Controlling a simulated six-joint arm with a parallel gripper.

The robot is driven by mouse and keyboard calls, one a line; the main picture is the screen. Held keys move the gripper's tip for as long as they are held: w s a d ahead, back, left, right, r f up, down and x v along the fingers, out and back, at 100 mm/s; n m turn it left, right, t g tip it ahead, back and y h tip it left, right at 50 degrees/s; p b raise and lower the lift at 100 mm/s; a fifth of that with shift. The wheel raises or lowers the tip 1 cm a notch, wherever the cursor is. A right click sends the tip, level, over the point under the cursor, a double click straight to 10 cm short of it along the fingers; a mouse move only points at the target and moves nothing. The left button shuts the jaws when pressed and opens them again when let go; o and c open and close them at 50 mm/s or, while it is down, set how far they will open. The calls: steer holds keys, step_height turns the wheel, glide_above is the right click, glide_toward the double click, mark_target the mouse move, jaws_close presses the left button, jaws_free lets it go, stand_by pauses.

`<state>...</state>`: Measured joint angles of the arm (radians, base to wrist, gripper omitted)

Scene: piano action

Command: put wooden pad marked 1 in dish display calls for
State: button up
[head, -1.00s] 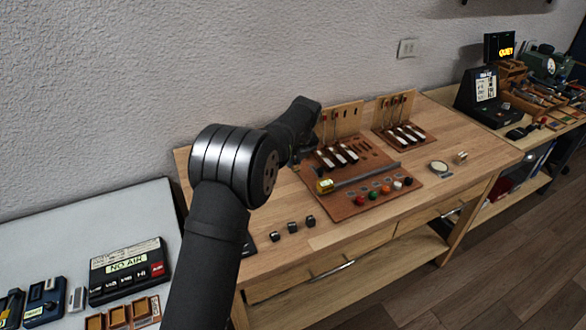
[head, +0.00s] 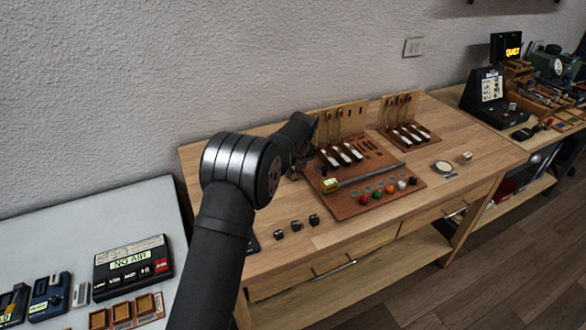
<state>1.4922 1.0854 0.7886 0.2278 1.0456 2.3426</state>
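A black device (head: 132,266) on the grey table at lower left has a lit display that reads "NO AIR". Three small square wooden-rimmed dishes (head: 122,312) stand in a row in front of it. I cannot make out a wooden pad marked 1 at this size. My gripper (head: 293,172) is a small dark shape beyond my arm, at the left edge of the brown board (head: 345,208) on the wooden bench. My own arm hides part of it, and its fingers cannot be made out.
The brown board holds white-topped keys, a grey bar and coloured buttons. Three dark cubes (head: 296,225) lie on the bench in front. A second key rack (head: 410,130) stands right of it. Another bench at far right holds a "QUIET" display (head: 513,50). The bench's front middle is clear.

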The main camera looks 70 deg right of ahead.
steer(key=shift+o, duration=1.1)
steer(key=shift+r, duration=0.25)
steer(key=v, duration=1)
steer(key=shift+r, duration=0.3)
steer(key=shift+o, duration=0.4)
steer(key=shift+s+a+r, duration=0.15)
steer(key=shift+r, duration=0.15)
steer(key=o, duration=0.5)
steer(key=shift+s+r, duration=0.1)
steer(key=shift+r, duration=0.15)
